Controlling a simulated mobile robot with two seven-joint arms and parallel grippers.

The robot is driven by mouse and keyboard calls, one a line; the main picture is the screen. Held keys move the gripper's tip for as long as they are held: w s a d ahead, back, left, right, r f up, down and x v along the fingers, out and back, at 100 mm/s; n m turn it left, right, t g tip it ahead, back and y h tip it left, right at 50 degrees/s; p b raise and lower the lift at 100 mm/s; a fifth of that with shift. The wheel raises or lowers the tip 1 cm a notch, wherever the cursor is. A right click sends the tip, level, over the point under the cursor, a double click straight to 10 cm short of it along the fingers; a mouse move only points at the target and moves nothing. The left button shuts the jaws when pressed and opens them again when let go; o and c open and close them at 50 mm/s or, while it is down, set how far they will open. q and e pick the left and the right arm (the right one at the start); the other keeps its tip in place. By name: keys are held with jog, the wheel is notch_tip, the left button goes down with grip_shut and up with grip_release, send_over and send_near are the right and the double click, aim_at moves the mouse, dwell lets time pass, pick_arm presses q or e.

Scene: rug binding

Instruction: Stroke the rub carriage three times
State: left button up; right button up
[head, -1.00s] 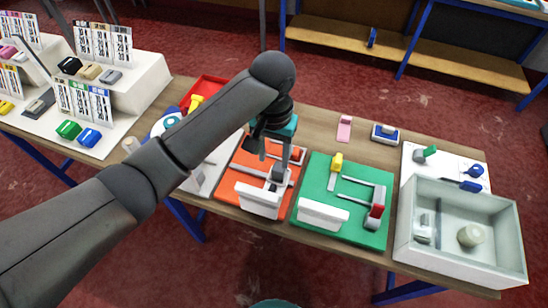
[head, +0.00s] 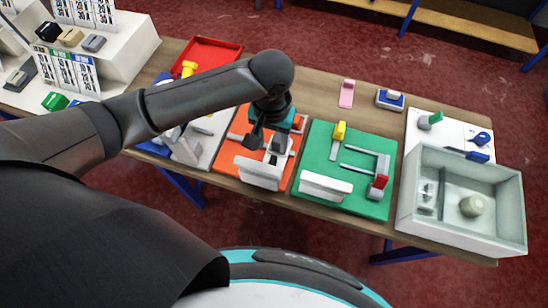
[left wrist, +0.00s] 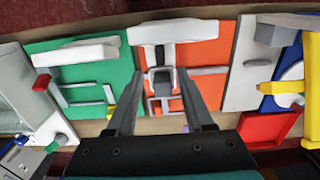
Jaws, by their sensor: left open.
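The orange board (head: 226,158) lies on the table and carries grey rails and a white block (head: 258,173) along its near edge. A small grey and dark carriage (left wrist: 161,82) sits on the rails of this board; I take it to be the rub carriage. My left gripper (head: 267,141) is over the orange board, and its arm hides part of the board's far side. In the left wrist view my left gripper (left wrist: 162,74) is open, with the carriage showing between its fingers. Whether the fingers touch it I cannot tell. My right gripper is not in view.
A green board (head: 317,166) with rails and red and yellow parts lies right of the orange one. A pale open bin (head: 403,222) stands at the right end. A red tray (head: 222,52) is back left.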

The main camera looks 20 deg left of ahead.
aim_at(272, 161)
pick_arm(q)
notch_tip(272, 161, down, 10)
jog(key=shift+b, duration=0.7)
grip_shut()
jog(key=shift+r, duration=0.1)
dwell(0.9)
